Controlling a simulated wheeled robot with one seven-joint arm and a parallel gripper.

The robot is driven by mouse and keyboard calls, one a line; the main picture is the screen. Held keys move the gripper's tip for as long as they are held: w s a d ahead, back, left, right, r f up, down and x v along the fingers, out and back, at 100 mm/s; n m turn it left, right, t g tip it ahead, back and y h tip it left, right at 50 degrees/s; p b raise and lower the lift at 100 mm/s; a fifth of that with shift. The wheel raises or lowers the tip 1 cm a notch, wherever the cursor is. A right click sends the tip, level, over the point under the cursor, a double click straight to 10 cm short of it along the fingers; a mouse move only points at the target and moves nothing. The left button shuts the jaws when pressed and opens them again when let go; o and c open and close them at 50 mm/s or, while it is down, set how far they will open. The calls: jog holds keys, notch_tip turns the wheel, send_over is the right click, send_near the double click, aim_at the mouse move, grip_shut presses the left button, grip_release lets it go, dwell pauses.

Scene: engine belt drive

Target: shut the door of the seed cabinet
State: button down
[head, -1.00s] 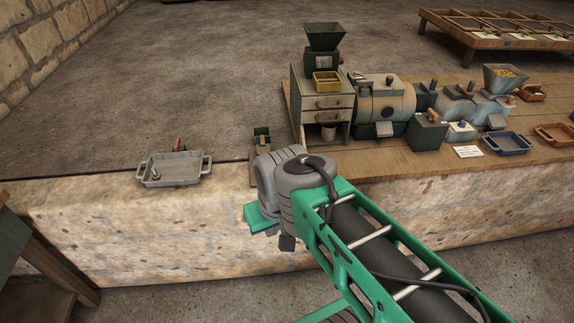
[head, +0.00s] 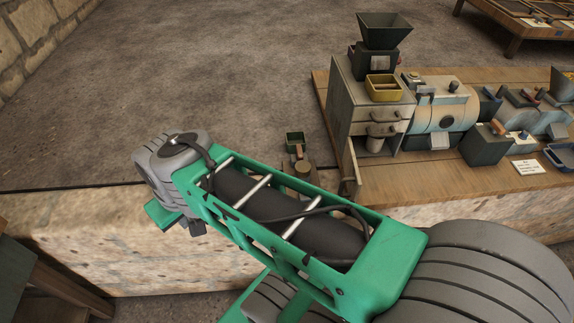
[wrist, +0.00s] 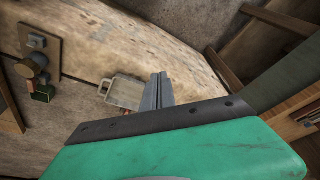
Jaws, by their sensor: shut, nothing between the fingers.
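The grey seed cabinet (head: 343,95) stands at the left end of the wooden bench top in the head view. It has two drawers above an open lower compartment. Its door (head: 349,168) stands open, seen nearly edge-on at the compartment's left side and jutting toward me. My gripper (wrist: 157,80) shows in the wrist view with its narrow grey fingers together and nothing between them. In the head view my arm lies left of the cabinet and hides most of the gripper. The gripper is apart from the door.
A small green box (head: 294,141) and a round wooden piece sit left of the door. A pale tray (wrist: 124,92) lies on the stone ledge (head: 85,235) beyond my fingers. Machines and a white card (head: 526,169) fill the bench to the right.

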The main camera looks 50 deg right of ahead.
jog(key=d+m+g+h+p, duration=0.3)
jog(key=d+m+g+p, duration=0.2)
jog(key=d+m, duration=1.8)
jog(key=s+d+f+m+g+p, duration=0.2)
jog(key=s+d+f+m+p, duration=0.2)
jog(key=s+d+f, duration=0.9)
jog(key=s+d+m, duration=0.1)
jog(key=d+m, duration=0.1)
jog(key=m, duration=0.1)
jog(key=shift+f+y, duration=0.3)
jog(key=shift+y, duration=0.1)
jog(key=shift+s, duration=0.2)
